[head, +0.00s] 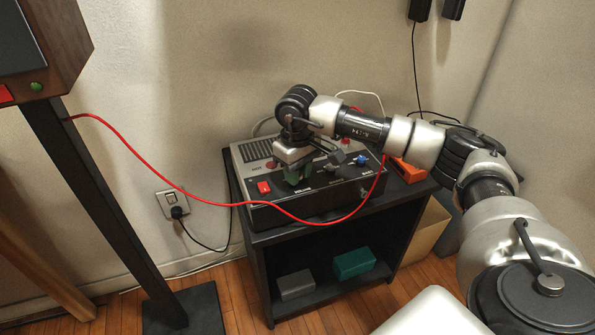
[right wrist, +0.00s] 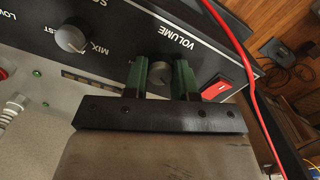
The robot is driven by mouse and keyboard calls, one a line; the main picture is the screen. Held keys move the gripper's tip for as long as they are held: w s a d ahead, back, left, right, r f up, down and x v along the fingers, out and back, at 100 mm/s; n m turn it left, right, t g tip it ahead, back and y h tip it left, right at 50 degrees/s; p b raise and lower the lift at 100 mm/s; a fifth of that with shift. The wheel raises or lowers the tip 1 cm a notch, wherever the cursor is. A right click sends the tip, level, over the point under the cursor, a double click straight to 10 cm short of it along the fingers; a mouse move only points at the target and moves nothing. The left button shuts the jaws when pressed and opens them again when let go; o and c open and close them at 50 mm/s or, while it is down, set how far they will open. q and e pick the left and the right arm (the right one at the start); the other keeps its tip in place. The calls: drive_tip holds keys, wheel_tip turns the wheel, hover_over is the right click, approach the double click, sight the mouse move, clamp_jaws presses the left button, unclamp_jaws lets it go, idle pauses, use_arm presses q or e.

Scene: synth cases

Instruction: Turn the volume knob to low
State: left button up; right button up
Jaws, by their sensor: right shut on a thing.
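The grey volume knob (right wrist: 159,77) is on the dark front panel of a control box (head: 325,203), beside upside-down VOLUME lettering in the right wrist view. My right gripper (right wrist: 161,72) has its two green fingers on either side of this knob and is shut on it. In the head view the right gripper (head: 298,178) reaches down to the panel and hides the knob. The knob's pointer and scale cannot be made out. My left gripper is not in view.
A red switch (right wrist: 217,87) sits close beside the fingers; a MIX knob (right wrist: 72,38) is on the other side. A blue knob (head: 362,160) is further right on the panel. A red cable (head: 165,180) hangs across the front. The box stands on a black shelf unit (head: 252,262).

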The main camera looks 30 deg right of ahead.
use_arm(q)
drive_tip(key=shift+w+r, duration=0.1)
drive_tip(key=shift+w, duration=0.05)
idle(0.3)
use_arm(e)
drive_tip(key=o, duration=0.9)
wheel_tip(320, 180, up, 6)
drive_tip(key=shift+r+p, duration=0.2)
drive_tip(key=shift+p, duration=0.5)
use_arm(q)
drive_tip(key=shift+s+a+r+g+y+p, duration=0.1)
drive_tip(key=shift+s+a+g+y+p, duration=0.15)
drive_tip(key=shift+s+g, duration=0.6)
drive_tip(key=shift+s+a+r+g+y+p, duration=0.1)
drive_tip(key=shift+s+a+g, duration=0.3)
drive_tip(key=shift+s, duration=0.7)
use_arm(e)
drive_tip(key=shift+r, duration=2.25)
